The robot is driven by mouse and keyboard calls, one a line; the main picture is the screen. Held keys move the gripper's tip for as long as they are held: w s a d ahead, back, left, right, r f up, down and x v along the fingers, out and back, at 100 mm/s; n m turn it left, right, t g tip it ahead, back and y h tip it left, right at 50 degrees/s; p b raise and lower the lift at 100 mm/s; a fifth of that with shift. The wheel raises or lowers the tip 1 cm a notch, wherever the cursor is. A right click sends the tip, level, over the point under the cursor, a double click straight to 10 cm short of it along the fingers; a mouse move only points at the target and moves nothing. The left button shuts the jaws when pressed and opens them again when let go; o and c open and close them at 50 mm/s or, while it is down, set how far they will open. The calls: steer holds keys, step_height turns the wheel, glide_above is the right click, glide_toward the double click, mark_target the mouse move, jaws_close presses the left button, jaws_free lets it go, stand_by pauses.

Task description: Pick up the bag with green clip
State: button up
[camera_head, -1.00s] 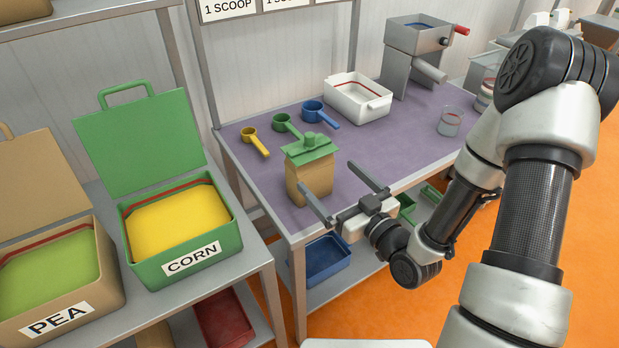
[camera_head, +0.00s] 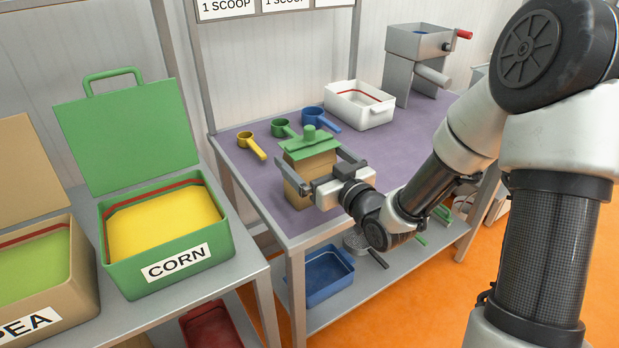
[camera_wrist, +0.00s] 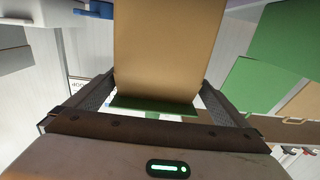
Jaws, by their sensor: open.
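The bag is a brown paper bag (camera_head: 296,196) with a green clip (camera_head: 308,146) across its top. It stands upright on the purple tabletop near the table's front left. My gripper (camera_head: 320,172) is at the bag, with one finger on each side of it. The jaws are open, and the bag's middle lies between them. In the wrist view the brown bag (camera_wrist: 160,45) fills the centre between the two fingers, with a strip of green clip (camera_wrist: 152,104) at its end. I cannot tell whether a finger touches the bag.
Yellow (camera_head: 252,144), green (camera_head: 283,128) and blue (camera_head: 320,117) scoops lie behind the bag. A white bin (camera_head: 359,110) and a grey machine (camera_head: 413,70) stand further back. The open green CORN box (camera_head: 170,265) is on the left table. Purple tabletop (camera_head: 395,160) is clear to the right.

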steer(key=x, duration=0.3)
steer(key=b+x, duration=0.1)
steer(key=x, duration=0.1)
steer(key=shift+w+d+f, duration=0.15)
steer(key=shift+f, duration=0.1)
steer(key=shift+c, duration=0.3)
steer(key=c, duration=1)
